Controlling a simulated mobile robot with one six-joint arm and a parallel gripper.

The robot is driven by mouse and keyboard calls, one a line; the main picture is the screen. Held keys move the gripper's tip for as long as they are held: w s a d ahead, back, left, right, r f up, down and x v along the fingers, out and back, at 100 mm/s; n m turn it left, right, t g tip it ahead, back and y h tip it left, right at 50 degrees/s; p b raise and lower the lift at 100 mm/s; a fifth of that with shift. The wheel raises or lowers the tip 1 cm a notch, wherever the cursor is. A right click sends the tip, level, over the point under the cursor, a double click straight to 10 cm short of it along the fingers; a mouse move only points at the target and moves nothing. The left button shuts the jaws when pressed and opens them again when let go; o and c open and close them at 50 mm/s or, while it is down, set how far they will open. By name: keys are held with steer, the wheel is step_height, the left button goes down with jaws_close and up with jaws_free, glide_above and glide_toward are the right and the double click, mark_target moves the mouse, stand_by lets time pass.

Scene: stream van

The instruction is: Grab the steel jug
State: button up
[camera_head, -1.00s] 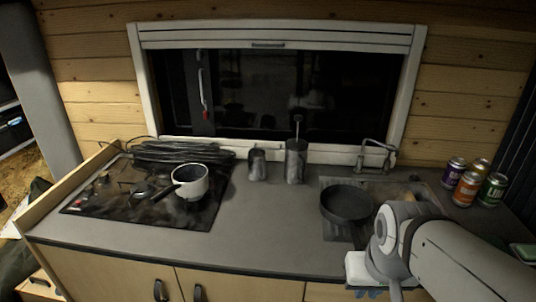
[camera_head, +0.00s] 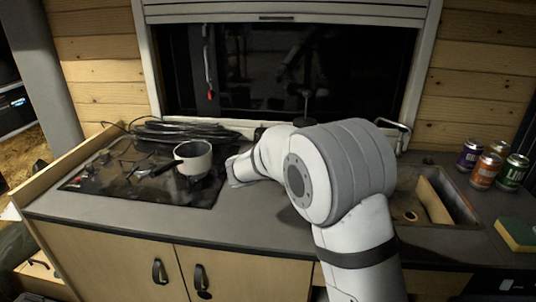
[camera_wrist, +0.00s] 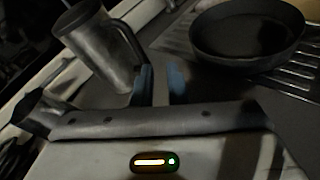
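A grey steel jug (camera_wrist: 103,50) with a dark side handle stands at the upper left of the wrist view, its top near the frame edge. My gripper (camera_wrist: 161,85) shows there as two blue fingertips with a gap between them. It is open, with the left fingertip close to the lower end of the handle; I cannot tell whether they touch. In the head view my arm covers most of the spot where the tall canister stood by the window; a thin rod with a dark top (camera_head: 303,104) shows above it. The fingers are hidden there.
A black pan (camera_wrist: 246,36) sits right of my fingers. A white pot (camera_head: 193,158) stands on the hob (camera_head: 135,185) with a coiled black cable behind. Several cans (camera_head: 487,169) stand at the right, beyond the sink (camera_head: 443,207). A sponge (camera_head: 517,234) lies at front right. The front-left counter is clear.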

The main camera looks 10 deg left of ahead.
steer(key=w+a+f+n+t, duration=0.1)
steer(key=a+n, duration=0.1)
steer(key=a, duration=0.2)
steer(key=w+a+f+n+t+y, duration=0.1)
steer(key=w+a+n+t, duration=0.1)
steer(key=a, duration=0.2)
steer(key=w+a+f+n+t+b, duration=0.1)
steer(key=w+a+n, duration=0.1)
steer(key=a, duration=0.2)
steer(key=shift+f+t, duration=0.1)
steer(key=shift+t, duration=0.3)
steer(key=shift+w+y, duration=0.25)
steer(key=shift+y, duration=0.15)
steer(key=x, duration=0.7)
steer(key=shift+d+f, duration=0.1)
steer(key=shift+d, duration=0.05)
steer(key=shift+c, duration=0.2)
jaws_close()
